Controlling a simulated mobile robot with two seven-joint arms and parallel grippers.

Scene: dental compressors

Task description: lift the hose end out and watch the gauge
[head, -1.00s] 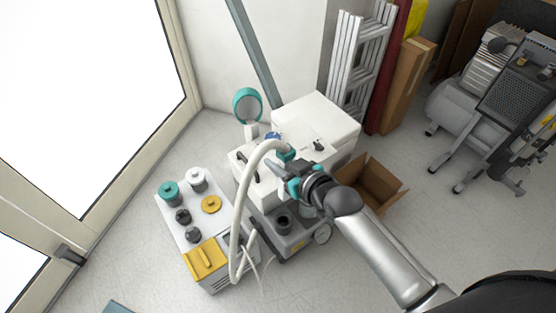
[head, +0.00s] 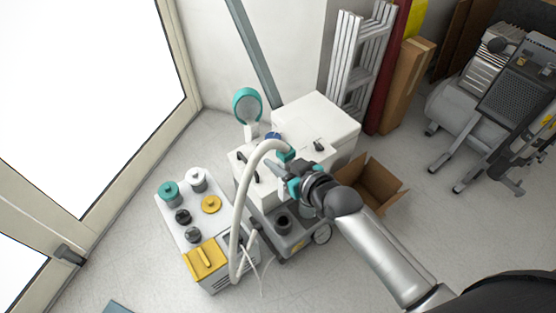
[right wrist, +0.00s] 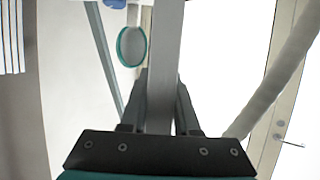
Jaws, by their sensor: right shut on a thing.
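A thick pale hose (head: 241,205) arches from beside the yellow-lidded unit to a teal cuff (head: 286,155) near my right gripper (head: 277,168). In the right wrist view, my right gripper (right wrist: 160,105) is shut on a flat light-grey piece, seemingly the hose end (right wrist: 165,55). The hose also shows at the right there (right wrist: 278,80). My left gripper is not in view.
The white machine (head: 315,122) stands against the wall. The unit with the yellow lid (head: 205,260) and several knobs is at its left. An open cardboard box (head: 372,186) lies right of my gripper. A ladder (head: 358,60) leans behind; a grey compressor (head: 510,95) stands far right.

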